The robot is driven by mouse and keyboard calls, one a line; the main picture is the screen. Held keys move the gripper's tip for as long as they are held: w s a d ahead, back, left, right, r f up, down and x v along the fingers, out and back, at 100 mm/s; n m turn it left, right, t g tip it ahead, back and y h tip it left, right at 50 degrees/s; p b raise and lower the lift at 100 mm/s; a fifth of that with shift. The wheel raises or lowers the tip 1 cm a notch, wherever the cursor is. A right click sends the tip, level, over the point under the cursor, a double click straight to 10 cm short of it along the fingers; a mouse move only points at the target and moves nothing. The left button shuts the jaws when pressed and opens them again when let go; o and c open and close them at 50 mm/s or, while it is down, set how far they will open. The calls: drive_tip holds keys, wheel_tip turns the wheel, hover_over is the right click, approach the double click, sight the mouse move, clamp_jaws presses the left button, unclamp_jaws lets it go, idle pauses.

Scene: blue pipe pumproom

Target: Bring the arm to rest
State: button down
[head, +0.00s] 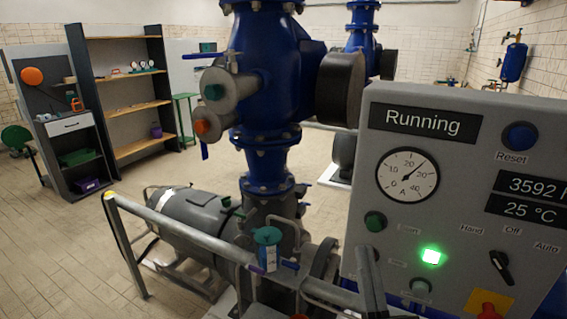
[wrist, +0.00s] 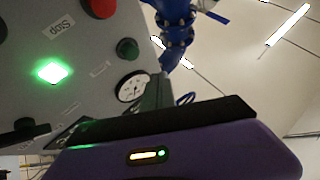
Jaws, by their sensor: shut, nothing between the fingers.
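My gripper (wrist: 157,82) shows in the wrist view as grey fingers beyond the black edge of my purple hand. The fingers are together, with nothing visible between them. In the head view a dark grey upright shape at the bottom, in front of the control panel (head: 462,130), looks like the same fingers. The gripper appears close to the panel's lower left part and holds nothing. The panel display reads "Running" and its green light (head: 431,256) is lit. The same light shows in the wrist view (wrist: 54,71). Most of my arm is out of view.
The panel fills the right side, with a selector knob (head: 501,266) and a red button on yellow (head: 488,307). A grey rail (head: 190,235) and a blue pump with pipes (head: 265,90) stand left of it. Shelves (head: 125,95) stand far left. Open tiled floor lies between.

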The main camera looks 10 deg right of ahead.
drive_tip(key=s+f+g, duration=0.3)
drive_tip(key=s+f, duration=0.3)
drive_tip(key=s, duration=0.4)
drive_tip(key=s+d+f+g+y+b, duration=0.1)
drive_tip(key=s+f+g, duration=0.3)
drive_tip(key=s+f, duration=0.3)
drive_tip(key=s+f+n+g+y+b, duration=0.1)
drive_tip(key=s+f+g, duration=0.2)
drive_tip(key=s+f, duration=0.4)
drive_tip(key=s, duration=0.7)
drive_tip(key=shift+s+d, duration=0.2)
drive_tip(key=shift+s, duration=0.2)
drive_tip(key=shift+f, duration=0.1)
